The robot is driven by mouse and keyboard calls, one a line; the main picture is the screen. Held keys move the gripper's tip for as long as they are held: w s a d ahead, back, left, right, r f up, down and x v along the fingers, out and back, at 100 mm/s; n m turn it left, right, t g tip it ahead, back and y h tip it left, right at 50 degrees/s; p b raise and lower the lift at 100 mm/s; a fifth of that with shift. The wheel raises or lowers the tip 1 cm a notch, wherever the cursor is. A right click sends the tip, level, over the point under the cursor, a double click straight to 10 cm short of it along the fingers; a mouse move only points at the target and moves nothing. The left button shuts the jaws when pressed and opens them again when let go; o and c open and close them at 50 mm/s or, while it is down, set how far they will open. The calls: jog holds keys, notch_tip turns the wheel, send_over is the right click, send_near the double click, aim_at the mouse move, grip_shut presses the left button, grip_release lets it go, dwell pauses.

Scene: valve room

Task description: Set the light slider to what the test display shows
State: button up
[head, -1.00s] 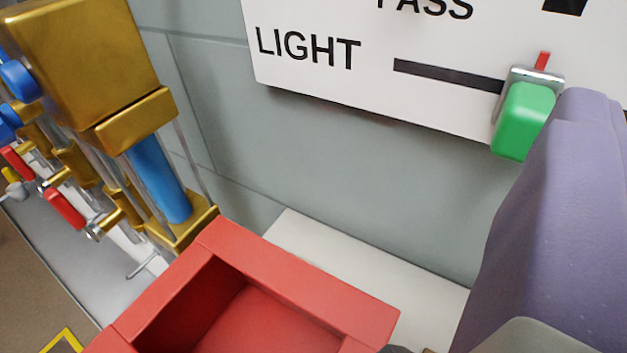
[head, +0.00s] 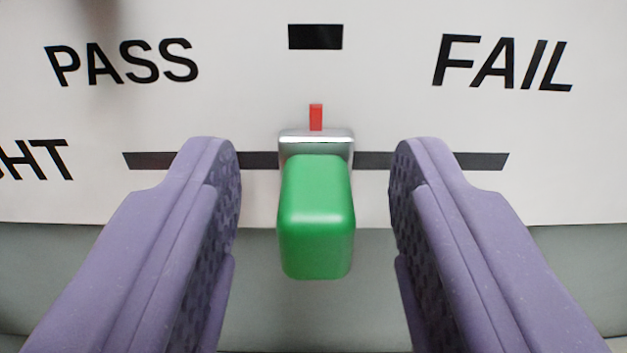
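The light slider has a green knob (head: 317,220) on a metal carriage with a red pointer (head: 316,117). It sits near the middle of a dark horizontal slot (head: 480,160) in a white panel (head: 250,85). PASS (head: 122,62) is printed up left and FAIL (head: 503,63) up right. The LIGHT label is cut off at the left edge. My gripper (head: 314,160) is open, with one purple finger on each side of the knob and a gap on both sides. The test display does not show in the view now.
A black rectangular mark (head: 315,36) is on the panel above the slider, between the two words. A grey wall (head: 60,270) shows below the panel. The space between each finger and the knob is clear.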

aim_at(501, 137)
grip_shut()
jog(key=d+b, duration=0.2)
jog(key=d, duration=0.4)
jog(key=shift+d+b, duration=0.25)
jog(key=shift+b, duration=0.05)
jog(key=shift+r, duration=0.15)
jog(key=shift+c, duration=1.4)
grip_release()
jog(key=o, duration=0.3)
jog(key=shift+d, duration=0.1)
